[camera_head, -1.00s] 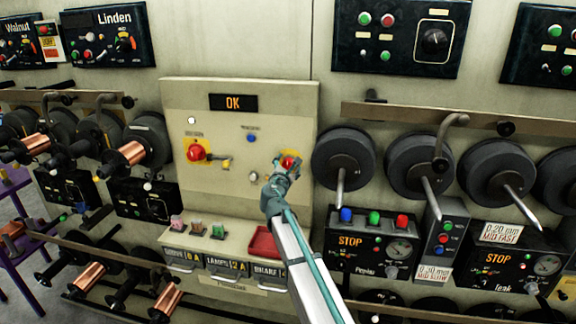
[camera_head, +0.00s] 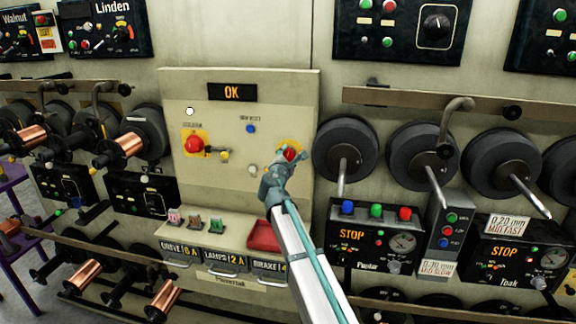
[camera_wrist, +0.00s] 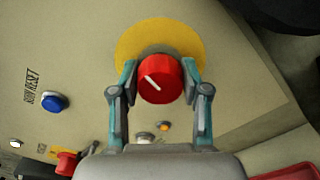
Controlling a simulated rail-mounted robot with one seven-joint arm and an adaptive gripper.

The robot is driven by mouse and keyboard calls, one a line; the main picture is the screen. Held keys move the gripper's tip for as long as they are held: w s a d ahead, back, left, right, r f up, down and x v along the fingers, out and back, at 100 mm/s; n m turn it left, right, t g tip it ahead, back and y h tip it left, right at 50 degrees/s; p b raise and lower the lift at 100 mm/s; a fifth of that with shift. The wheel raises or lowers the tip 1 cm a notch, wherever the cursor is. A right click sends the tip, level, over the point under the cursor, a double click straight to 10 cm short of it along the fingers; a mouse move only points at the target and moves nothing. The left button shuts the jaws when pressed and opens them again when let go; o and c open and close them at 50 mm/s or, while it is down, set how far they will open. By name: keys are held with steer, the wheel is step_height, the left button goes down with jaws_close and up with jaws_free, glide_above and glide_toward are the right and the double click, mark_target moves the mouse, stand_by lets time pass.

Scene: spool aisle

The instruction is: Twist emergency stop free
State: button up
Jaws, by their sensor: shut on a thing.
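The red emergency stop button (camera_wrist: 160,80) sits on a round yellow plate (camera_wrist: 190,40) on the beige panel. It has a white line mark on its face, slanted in the wrist view. My gripper (camera_wrist: 160,84) is shut on the button, one finger on each side. In the head view my gripper (camera_head: 287,160) reaches the button at the right of the panel and partly hides the button and its yellow plate (camera_head: 292,144). A display (camera_head: 232,92) above reads OK.
A red rotary isolator (camera_head: 195,145) on a yellow plate is at the panel's left. A blue button (camera_head: 250,129) lies between them. Below are a red tray (camera_head: 264,236) and small coloured blocks (camera_head: 195,221). Dark spools (camera_head: 343,155) stand close on the right.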

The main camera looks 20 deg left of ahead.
steer(key=m+b, duration=0.1)
steer(key=b, duration=0.1)
steer(key=m+b, duration=0.2)
steer(key=shift+f+b, duration=0.3)
steer(key=shift+b, duration=0.05)
steer(key=shift+r+m+b, duration=0.2)
steer(key=shift+m+b, duration=0.6)
steer(key=shift+b, duration=0.3)
steer(key=shift+r, duration=0.15)
steer(key=o, duration=1.2)
steer(key=shift+c, duration=0.2)
steer(key=shift+s, duration=0.15)
steer(key=s+d, duration=0.2)
steer(key=s, duration=0.9)
steer(key=shift+s, duration=0.3)
